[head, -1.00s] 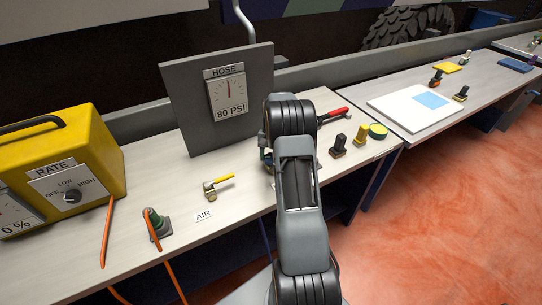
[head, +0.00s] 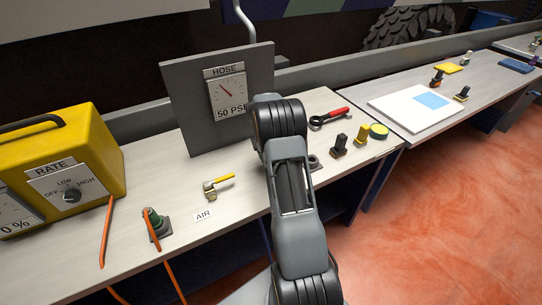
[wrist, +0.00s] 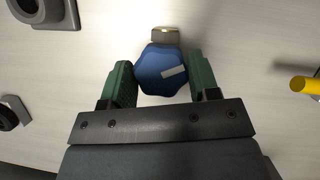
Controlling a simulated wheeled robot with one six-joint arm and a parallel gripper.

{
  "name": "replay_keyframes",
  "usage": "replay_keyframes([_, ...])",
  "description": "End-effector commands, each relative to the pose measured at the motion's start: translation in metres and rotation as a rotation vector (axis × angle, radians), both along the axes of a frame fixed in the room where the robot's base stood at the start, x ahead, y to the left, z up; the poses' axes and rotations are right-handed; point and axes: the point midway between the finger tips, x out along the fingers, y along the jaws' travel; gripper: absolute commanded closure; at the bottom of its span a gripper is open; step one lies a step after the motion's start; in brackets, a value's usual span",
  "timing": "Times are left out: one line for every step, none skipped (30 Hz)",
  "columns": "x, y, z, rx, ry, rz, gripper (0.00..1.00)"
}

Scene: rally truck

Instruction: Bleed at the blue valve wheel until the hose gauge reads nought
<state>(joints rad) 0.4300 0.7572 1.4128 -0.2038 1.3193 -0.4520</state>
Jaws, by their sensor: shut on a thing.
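The blue valve wheel (wrist: 160,72) sits between the two green fingers of my gripper (wrist: 161,82) in the wrist view. My gripper is shut on it. The wheel has a pale mark pointing to the right. In the head view my own arm hides the wheel and the gripper. The hose gauge (head: 227,92) stands on a grey upright panel (head: 178,112). It reads 50 PSI, the last letter partly covered by my arm, and its red needle leans up and left.
A yellow box (head: 98,135) with a rate dial is at left. A yellow-handled air valve (head: 219,183) lies left of my arm. A red-handled tool (head: 331,117), black and yellow knobs (head: 338,146) and a green-yellow disc (head: 378,131) are right of it. The second table (head: 455,130) is beyond.

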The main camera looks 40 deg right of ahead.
Motion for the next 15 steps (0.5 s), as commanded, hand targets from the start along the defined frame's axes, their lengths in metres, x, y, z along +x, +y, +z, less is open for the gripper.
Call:
replay_keyframes([0.0005, -0.0001, 0.0008, -0.002, -0.003, 0.023, 0.68])
replay_keyframes([0.0006, -0.0002, 0.0008, -0.002, -0.003, 0.037, 0.68])
replay_keyframes([0.0005, -0.0004, 0.0008, -0.002, -0.002, 0.052, 0.68])
replay_keyframes([0.0004, -0.0004, 0.0008, -0.002, -0.002, 0.063, 0.68])
replay_keyframes([0.0004, -0.0003, 0.0008, -0.002, -0.002, 0.071, 0.68])
replay_keyframes([0.0002, -0.0003, 0.0008, -0.001, -0.002, 0.083, 0.68])
replay_keyframes([0.0002, -0.0003, 0.0008, -0.001, -0.002, 0.090, 0.68])
replay_keyframes([0.0002, -0.0003, 0.0008, -0.001, -0.002, 0.097, 0.68])
replay_keyframes([0.0002, -0.0003, 0.0009, -0.001, -0.002, 0.103, 0.68])
replay_keyframes([0.0002, -0.0004, 0.0009, -0.001, -0.002, 0.108, 0.68])
replay_keyframes([0.0003, -0.0004, 0.0009, -0.002, -0.003, 0.112, 0.68])
replay_keyframes([0.0003, -0.0005, 0.0009, -0.002, -0.003, 0.117, 0.68])
replay_keyframes([0.0003, -0.0005, 0.0009, -0.002, -0.003, 0.120, 0.68])
replay_keyframes([0.0004, -0.0006, 0.0010, -0.001, -0.003, 0.121, 0.68])
replay_keyframes([0.0004, -0.0006, 0.0010, -0.002, -0.003, 0.123, 0.68])
